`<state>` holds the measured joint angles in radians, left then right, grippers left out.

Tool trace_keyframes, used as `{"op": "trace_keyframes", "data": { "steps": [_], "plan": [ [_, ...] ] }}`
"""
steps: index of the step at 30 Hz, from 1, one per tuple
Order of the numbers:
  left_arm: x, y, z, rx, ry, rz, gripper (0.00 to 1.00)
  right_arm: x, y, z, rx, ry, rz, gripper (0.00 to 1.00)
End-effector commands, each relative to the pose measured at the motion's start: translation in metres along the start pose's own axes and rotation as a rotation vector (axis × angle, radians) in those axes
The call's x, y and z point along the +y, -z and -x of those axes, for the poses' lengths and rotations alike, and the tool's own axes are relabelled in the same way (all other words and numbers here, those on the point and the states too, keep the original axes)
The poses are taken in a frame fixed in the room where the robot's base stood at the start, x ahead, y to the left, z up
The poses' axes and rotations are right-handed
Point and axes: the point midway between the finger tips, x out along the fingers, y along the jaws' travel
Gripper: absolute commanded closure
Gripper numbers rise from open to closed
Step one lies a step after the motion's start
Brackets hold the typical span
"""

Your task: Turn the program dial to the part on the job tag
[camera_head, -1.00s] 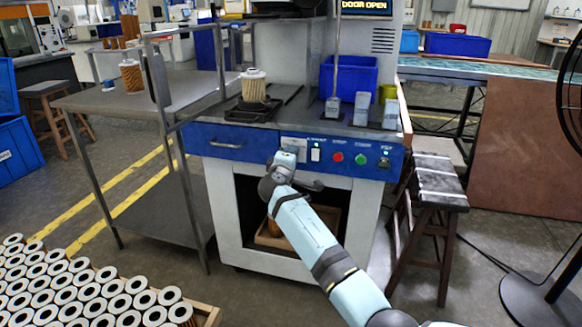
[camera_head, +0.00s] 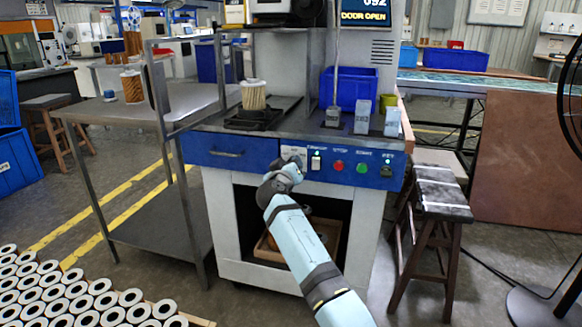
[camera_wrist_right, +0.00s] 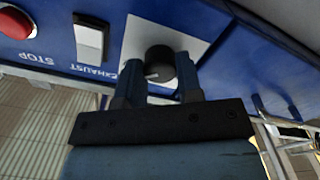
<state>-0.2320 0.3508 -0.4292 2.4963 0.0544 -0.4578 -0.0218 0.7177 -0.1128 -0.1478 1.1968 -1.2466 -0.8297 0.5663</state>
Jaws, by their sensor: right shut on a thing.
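The program dial (camera_wrist_right: 160,65) is a round black knob with a light pointer mark, on a pale plate on the machine's blue front panel. My right gripper (camera_wrist_right: 160,76) has one finger on each side of the dial and is shut on it. In the head view my right gripper (camera_head: 290,168) is at the left part of the control row and hides the dial. The plate (camera_head: 293,154) shows just above it. The dial's markings are not readable. I cannot make out a job tag. My left gripper is not in view.
Beside the dial are the white exhaust switch (camera_head: 316,162), red stop button (camera_head: 339,165) and green button (camera_head: 361,168). A display (camera_head: 366,16) reads "DOOR OPEN". A pleated cartridge (camera_head: 253,94) stands on the machine top. A stool (camera_head: 441,195) stands at right.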

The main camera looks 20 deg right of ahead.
Motion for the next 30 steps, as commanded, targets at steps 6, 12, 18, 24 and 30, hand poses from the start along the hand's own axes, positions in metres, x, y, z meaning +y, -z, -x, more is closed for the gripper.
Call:
{"op": "trace_keyframes", "data": {
  "steps": [6, 12, 18, 24, 30],
  "plan": [
    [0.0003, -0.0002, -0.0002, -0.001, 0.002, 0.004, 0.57, -0.0006, -0.0009, 0.0004, -0.004, -0.002, -0.115, 0.90],
    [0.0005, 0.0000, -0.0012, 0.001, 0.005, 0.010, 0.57, -0.0006, -0.0009, 0.0003, -0.005, -0.002, -0.172, 0.90],
    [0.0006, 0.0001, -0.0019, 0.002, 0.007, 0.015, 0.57, -0.0006, -0.0008, 0.0003, -0.005, -0.002, -0.190, 0.90],
    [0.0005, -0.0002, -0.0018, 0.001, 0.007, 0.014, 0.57, -0.0006, -0.0007, 0.0003, -0.005, -0.002, -0.192, 0.90],
    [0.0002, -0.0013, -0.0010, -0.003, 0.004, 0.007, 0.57, -0.0006, -0.0007, 0.0004, -0.004, -0.002, -0.191, 0.51]
  ]
}}
